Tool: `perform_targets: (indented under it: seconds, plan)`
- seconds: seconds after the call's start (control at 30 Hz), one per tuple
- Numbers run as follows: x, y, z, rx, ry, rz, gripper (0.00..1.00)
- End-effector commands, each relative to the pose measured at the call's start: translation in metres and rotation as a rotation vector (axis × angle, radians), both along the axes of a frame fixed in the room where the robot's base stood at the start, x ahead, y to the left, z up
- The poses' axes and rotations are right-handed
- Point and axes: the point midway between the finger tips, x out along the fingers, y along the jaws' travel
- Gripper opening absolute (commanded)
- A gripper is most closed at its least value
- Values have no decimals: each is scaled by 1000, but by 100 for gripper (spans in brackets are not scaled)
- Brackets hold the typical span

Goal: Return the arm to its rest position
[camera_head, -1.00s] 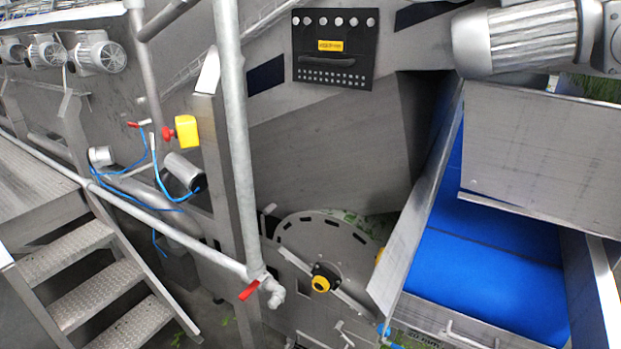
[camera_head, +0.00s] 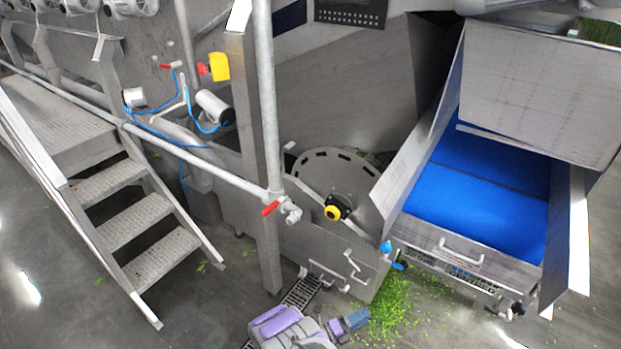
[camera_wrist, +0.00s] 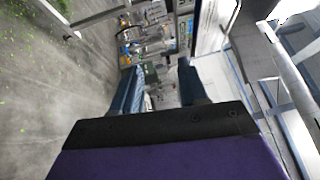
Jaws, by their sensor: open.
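My arm (camera_head: 285,325), grey and purple, shows low at the bottom middle of the head view. My gripper (camera_head: 352,321) is at its right end, above the floor beside the scattered greens. In the wrist view my gripper (camera_wrist: 160,88) shows two dark blue fingers set apart, with nothing between them. The purple wrist housing fills the bottom of that view.
Metal stairs (camera_head: 135,235) with a railing stand at the left. A blue conveyor belt (camera_head: 475,205) in a metal chute is at the right. Green scraps (camera_head: 395,305) lie on the floor. A drain grate (camera_head: 302,292) is behind my arm. Open floor lies between stairs and arm.

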Motion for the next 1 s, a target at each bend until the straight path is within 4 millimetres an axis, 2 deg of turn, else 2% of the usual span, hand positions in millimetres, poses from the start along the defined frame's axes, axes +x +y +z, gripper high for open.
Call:
perform_targets:
  seconds: [0.27, 0.47, 0.7, 0.9, 1.0]
  plan:
    - [38, 14, 8, 103, 69, 60, 43]
    - [80, 32, 23, 205, 148, 143, 43]
    - [145, 70, 64, 355, 307, 340, 43]
    - [181, 103, 109, 426, 453, 538, 43]
    - [190, 119, 134, 444, 527, 645, 43]
